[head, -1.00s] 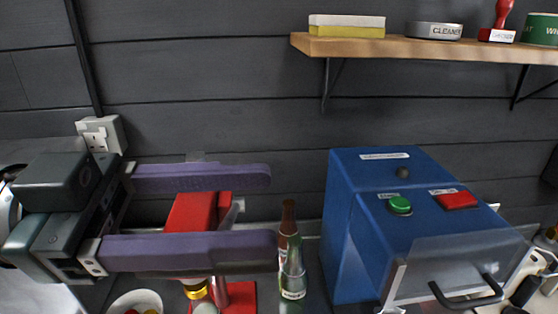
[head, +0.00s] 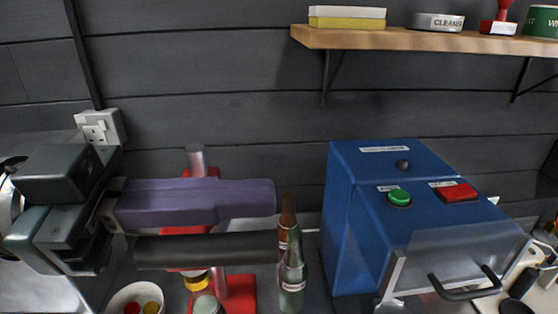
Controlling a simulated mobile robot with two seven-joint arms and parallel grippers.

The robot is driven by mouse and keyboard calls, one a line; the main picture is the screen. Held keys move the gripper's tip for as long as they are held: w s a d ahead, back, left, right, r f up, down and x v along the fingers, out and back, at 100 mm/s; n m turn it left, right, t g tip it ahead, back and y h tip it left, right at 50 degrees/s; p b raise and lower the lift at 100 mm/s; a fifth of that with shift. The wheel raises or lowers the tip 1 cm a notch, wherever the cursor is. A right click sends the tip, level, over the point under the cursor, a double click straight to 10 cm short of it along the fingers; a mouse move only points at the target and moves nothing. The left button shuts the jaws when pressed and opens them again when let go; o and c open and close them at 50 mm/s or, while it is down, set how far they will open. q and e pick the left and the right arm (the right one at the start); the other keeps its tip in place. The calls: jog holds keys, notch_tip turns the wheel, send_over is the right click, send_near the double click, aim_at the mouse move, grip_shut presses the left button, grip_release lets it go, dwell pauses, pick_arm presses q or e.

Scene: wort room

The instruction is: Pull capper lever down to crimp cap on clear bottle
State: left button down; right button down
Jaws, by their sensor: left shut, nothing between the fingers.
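The red capper (head: 238,290) stands at the lower middle, with a grey metal post top (head: 196,158). A dark cylindrical bar (head: 205,251), which looks like its lever handle, lies level across the front of it. My left gripper (head: 268,198) is shut and empty, its purple fingers together just above the bar in the picture. I cannot tell whether they touch it. A gold ring-shaped part (head: 196,281) shows below the capper's red head. My right gripper is out of view.
A brown bottle (head: 288,212) stands behind the greenish one. A white bowl (head: 117,301) with red and yellow pieces is at the lower left. A blue machine (head: 345,230) with buttons stands to the right. A wooden shelf (head: 400,39) is above, on the dark wall.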

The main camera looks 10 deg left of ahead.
pick_arm(q)
jog(key=c, duration=1.6)
grip_release()
jog(key=c, duration=0.7)
grip_release()
jog(key=b+v, duration=0.4)
jog(key=v, duration=0.6)
jog(key=shift+r, duration=0.1)
